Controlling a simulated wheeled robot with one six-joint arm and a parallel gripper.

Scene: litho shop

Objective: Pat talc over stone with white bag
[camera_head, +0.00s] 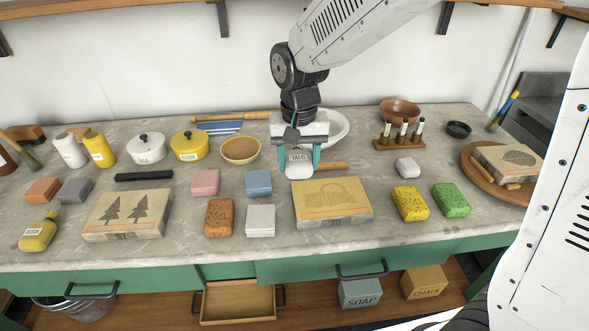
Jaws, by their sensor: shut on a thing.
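My gripper (299,164) is shut on a small white bag (298,171) with a dark printed label, its teal fingers on either side. It holds the bag just behind the back left edge of a stone (335,203) with a basket drawing. I cannot tell whether the bag touches the counter. A second stone (127,213) with two dark trees lies at the left. A third stone (508,162) with a dark domed drawing lies on a round wooden board (476,176) at the right.
Sponges and blocks, including a blue one (258,183) and a yellow one (410,203), flank the basket stone. A white lidded pot (147,149), a yellow pot (189,146) and a tan bowl (240,151) stand behind. A vial rack (399,142) stands back right. An open drawer (238,302) is below.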

